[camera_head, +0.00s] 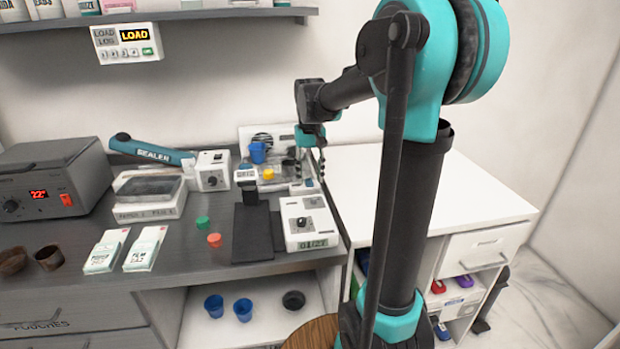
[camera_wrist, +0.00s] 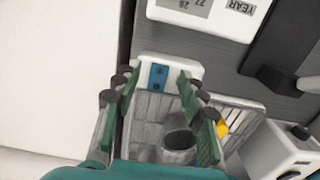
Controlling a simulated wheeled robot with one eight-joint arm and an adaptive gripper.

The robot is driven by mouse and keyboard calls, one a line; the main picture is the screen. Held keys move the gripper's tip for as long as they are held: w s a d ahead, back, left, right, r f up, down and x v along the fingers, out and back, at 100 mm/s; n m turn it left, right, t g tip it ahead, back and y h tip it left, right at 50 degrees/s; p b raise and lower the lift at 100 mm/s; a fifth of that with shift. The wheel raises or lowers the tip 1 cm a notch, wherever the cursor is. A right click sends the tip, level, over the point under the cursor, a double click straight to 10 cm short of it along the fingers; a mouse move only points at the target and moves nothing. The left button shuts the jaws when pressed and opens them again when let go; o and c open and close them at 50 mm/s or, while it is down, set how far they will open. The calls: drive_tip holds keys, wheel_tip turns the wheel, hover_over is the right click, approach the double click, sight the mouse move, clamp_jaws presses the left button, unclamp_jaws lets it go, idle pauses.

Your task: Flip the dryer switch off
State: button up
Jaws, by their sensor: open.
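The dryer appears to be the white unit with a round dark vent (camera_head: 246,133) and a wire rack at the back of the grey counter. In the wrist view, a blue rocker switch (camera_wrist: 157,76) sits on the white end block (camera_wrist: 186,68) of the rack (camera_wrist: 147,133). My gripper (camera_head: 311,180) points down over the rack's right end. In the wrist view my gripper (camera_wrist: 156,90) is open, with its fingers on either side of the switch; contact cannot be told. Whether the switch is on or off cannot be told. A dark cup (camera_wrist: 180,140) stands in the rack.
A blue cup (camera_head: 257,152) and a yellow cup (camera_head: 268,174) are at the rack. A bare white cabinet top (camera_head: 400,190) lies to the right.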

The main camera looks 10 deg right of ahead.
drive_tip(key=shift+f, duration=0.6)
drive_tip(key=shift+c, duration=0.6)
clamp_jaws()
drive_tip(key=shift+w+r+g, duration=0.1)
drive_tip(key=shift+w+g, duration=0.1)
drive_tip(key=shift+g, duration=0.5)
drive_tip(key=shift+w+g, duration=0.2)
drive_tip(key=shift+g, duration=0.5)
drive_tip(key=shift+o, duration=0.6)
unclamp_jaws()
drive_tip(key=shift+r, duration=0.1)
